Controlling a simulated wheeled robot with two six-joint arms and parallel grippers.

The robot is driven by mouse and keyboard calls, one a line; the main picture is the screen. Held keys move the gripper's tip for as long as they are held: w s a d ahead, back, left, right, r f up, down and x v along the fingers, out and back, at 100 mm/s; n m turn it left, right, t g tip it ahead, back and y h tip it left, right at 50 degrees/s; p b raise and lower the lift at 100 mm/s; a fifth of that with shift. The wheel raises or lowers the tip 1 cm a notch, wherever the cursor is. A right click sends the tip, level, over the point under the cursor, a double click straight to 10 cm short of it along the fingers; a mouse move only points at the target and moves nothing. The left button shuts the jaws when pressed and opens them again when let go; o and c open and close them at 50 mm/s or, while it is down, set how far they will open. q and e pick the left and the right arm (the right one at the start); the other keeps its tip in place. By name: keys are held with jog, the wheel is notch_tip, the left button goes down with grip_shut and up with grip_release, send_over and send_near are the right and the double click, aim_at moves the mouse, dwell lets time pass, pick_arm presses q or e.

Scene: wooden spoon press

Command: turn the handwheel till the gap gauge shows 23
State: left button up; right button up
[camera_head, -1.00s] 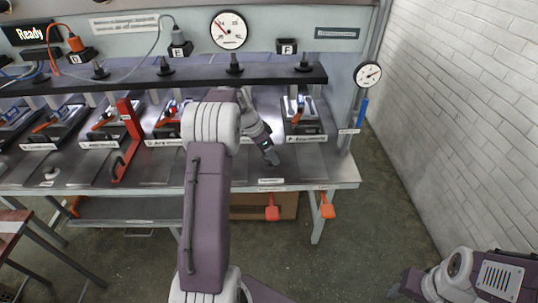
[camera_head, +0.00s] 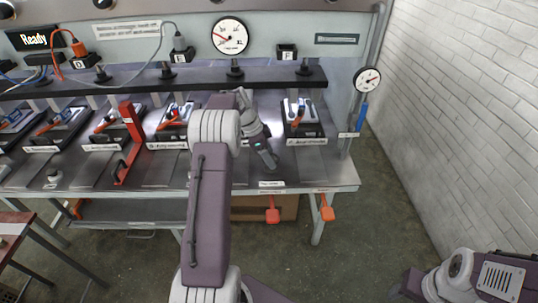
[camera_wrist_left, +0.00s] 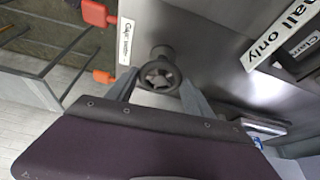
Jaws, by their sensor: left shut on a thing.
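In the left wrist view a dark spoked handwheel (camera_wrist_left: 160,75) sits between the two fingers of my left gripper (camera_wrist_left: 158,88), which is shut on it. A white label starting "Gap" (camera_wrist_left: 125,42) is beside the wheel. In the head view my left gripper (camera_head: 268,160) is low over the bench front; my arm hides the wheel there. A large round dial (camera_head: 230,36) has a red needle pointing left and slightly up; its numbers are too small to read. A smaller dial (camera_head: 367,80) is on the right post. I cannot tell which is the gap gauge. My right gripper (camera_head: 408,284) is at bottom right, its jaws unclear.
Several press stations with black bases line the bench (camera_head: 325,172), one (camera_head: 304,135) right of my left gripper. A red upright bracket (camera_head: 130,125) stands left. Orange levers (camera_head: 272,215) (camera_head: 327,213) hang below the front edge. A brick wall (camera_head: 465,95) bounds the right.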

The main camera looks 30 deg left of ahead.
pick_arm(q)
jog(key=shift+s+f, duration=0.1)
jog(key=o, duration=1.2)
jog(key=v, duration=0.9)
jog(key=shift+p, duration=0.35)
